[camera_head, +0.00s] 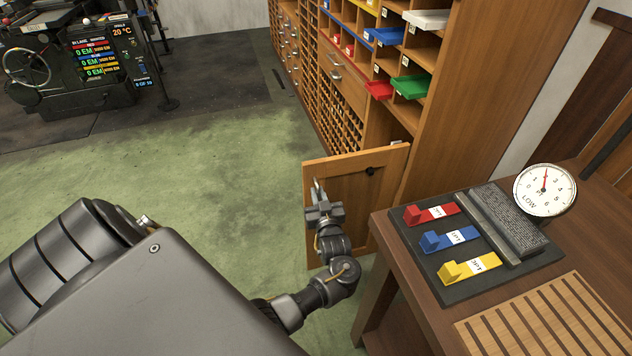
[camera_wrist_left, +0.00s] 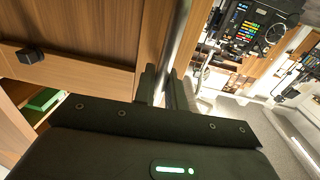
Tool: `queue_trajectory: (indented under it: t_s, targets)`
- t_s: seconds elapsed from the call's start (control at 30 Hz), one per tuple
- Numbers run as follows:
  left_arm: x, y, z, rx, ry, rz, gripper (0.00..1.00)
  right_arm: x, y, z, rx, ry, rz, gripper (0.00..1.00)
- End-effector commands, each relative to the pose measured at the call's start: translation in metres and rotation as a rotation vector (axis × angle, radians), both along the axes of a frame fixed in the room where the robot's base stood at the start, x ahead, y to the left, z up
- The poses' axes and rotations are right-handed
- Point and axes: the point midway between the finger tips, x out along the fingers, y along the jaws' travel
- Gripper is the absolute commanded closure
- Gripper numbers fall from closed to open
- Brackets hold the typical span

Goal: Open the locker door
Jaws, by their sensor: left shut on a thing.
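The wooden locker door (camera_head: 345,205) stands ajar, swung out from the cabinet at the right of the floor area. My left gripper (camera_head: 319,200) is at the door's free-edge side, shut on its metal bar handle (camera_head: 319,188). In the left wrist view the handle (camera_wrist_left: 178,45) runs up between the fingers of my left gripper (camera_wrist_left: 166,88), and the door (camera_wrist_left: 85,30) fills the upper left. A dark knob (camera_wrist_left: 30,55) sits at the left there. My right gripper is not in view.
The tall wooden cabinet (camera_head: 480,90) holds pigeonholes and coloured trays. A wooden desk (camera_head: 400,275) at the right bears a panel of red, blue and yellow blocks and a round gauge (camera_head: 544,190). Green floor (camera_head: 215,180) is clear left of the door. A machine (camera_head: 75,60) stands back left.

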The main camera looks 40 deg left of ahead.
Motion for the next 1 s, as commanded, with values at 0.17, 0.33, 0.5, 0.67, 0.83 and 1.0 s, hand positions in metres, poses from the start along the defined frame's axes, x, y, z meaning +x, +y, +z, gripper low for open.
queue_trajectory:
  t_s: [0.17,0.33,0.5,0.67,0.83,1.0]
  targets:
    - [0.001,-0.001,0.000,0.000,0.000,-0.003,1.00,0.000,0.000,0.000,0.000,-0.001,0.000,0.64]
    - [0.001,-0.001,0.000,0.001,-0.001,-0.003,0.71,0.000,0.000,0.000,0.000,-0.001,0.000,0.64]
    - [0.001,0.000,0.000,0.001,-0.001,-0.002,0.71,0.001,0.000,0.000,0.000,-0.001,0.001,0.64]
    - [-0.002,-0.003,0.000,0.000,0.000,-0.002,0.71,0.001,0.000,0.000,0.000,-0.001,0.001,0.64]
    - [-0.017,-0.021,-0.001,-0.004,0.000,-0.001,0.71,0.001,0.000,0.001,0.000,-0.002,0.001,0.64]
    - [-0.034,-0.043,-0.001,-0.003,0.000,-0.003,0.71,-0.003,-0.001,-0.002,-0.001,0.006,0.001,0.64]
